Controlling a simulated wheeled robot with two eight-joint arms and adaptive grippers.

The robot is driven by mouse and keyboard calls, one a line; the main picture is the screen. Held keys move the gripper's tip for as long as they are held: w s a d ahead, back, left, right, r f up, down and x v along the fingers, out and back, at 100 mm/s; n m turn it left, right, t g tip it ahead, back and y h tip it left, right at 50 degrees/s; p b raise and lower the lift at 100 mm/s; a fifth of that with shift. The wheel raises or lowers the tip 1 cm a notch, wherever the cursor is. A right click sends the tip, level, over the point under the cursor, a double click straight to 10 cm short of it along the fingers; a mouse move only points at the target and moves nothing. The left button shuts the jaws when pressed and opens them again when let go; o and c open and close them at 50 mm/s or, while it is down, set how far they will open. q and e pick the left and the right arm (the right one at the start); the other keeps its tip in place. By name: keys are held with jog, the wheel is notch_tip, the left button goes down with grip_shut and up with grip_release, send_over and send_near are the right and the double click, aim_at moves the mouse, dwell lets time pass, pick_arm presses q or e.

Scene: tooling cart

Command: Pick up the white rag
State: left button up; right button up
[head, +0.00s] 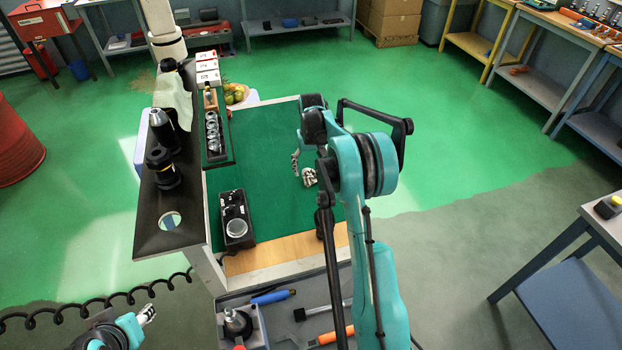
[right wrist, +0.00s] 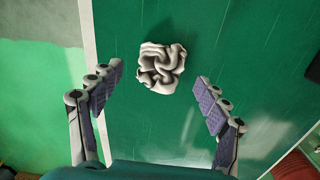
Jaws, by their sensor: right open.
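A crumpled white rag (right wrist: 162,67) lies on the green cart top in the right wrist view, and it also shows in the head view (head: 309,177). My right gripper (right wrist: 160,92) is open and empty, its two purple-padded fingers wide apart, one on each side of the rag's line and apart from it. In the head view my right arm hides part of that gripper. My left gripper (head: 147,315) shows only in part at the bottom left of the head view, far from the rag; its jaw opening is unclear.
The green mat (head: 262,135) is mostly clear. A black box with a round dial (head: 236,220) stands at its near left. A dark shelf (head: 150,205) with black tool holders and a pale cloth (head: 175,95) runs along the left. An open drawer (head: 290,320) holds tools.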

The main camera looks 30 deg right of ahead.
notch_tip(320, 180, down, 2)
jog(key=shift+f, duration=0.15)
jog(key=c, duration=1.2)
jog(key=shift+c, duration=0.2)
jog(key=shift+r, duration=0.75)
notch_tip(320, 180, up, 3)
jog(key=shift+f+p, duration=0.1)
jog(key=shift+p, duration=0.55)
jog(key=s+r+p, duration=0.1)
jog(key=s+r, duration=0.2)
jog(key=s, duration=0.2)
jog(key=s+a+r+p, duration=0.1)
jog(key=s+r, duration=0.3)
jog(key=s, duration=0.2)
jog(key=shift+s+a, duration=0.15)
jog(key=shift+s, duration=0.15)
